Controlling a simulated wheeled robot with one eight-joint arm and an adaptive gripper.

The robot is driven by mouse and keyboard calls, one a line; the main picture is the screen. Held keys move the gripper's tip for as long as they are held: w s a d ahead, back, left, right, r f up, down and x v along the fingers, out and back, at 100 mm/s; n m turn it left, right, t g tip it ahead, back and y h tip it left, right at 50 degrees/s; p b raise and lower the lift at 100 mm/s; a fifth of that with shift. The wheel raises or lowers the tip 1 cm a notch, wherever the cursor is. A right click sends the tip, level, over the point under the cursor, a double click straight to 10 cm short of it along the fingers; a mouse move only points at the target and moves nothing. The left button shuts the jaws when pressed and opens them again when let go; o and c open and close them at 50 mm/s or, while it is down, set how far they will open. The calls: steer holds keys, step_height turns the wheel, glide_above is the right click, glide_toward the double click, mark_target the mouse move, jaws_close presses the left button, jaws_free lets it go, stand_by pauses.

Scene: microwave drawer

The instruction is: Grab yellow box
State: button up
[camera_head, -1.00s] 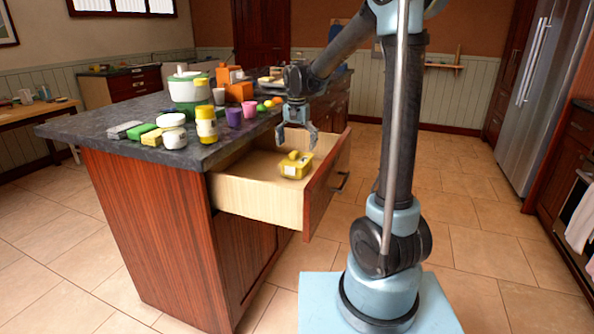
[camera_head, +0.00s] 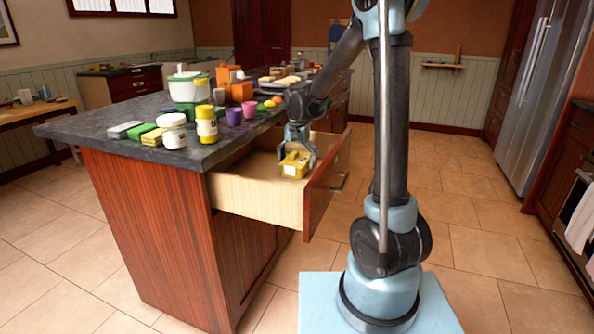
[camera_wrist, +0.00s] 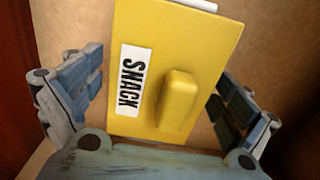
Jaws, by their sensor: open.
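The yellow box (camera_head: 295,165) lies in the open drawer (camera_head: 255,198) of the kitchen island. In the wrist view the yellow box (camera_wrist: 205,50) fills the middle, with a white label reading "SNACK" and a raised yellow block on its top face. My gripper (camera_head: 298,152) is down in the drawer at the box. In the wrist view my gripper (camera_wrist: 165,100) is open, with one finger on each side of the box. A gap shows on the left; the right finger is close to the box edge, and I cannot tell whether it touches.
The drawer front (camera_head: 327,185) stands close on the right of the box. The dark countertop (camera_head: 120,150) above the drawer holds a yellow jar (camera_head: 206,125), a white-lidded jar (camera_head: 172,132), cups and several other items. Floor in front is clear.

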steer(key=shift+c, duration=0.6)
steer(key=c, duration=1.1)
steer(key=shift+r, duration=0.15)
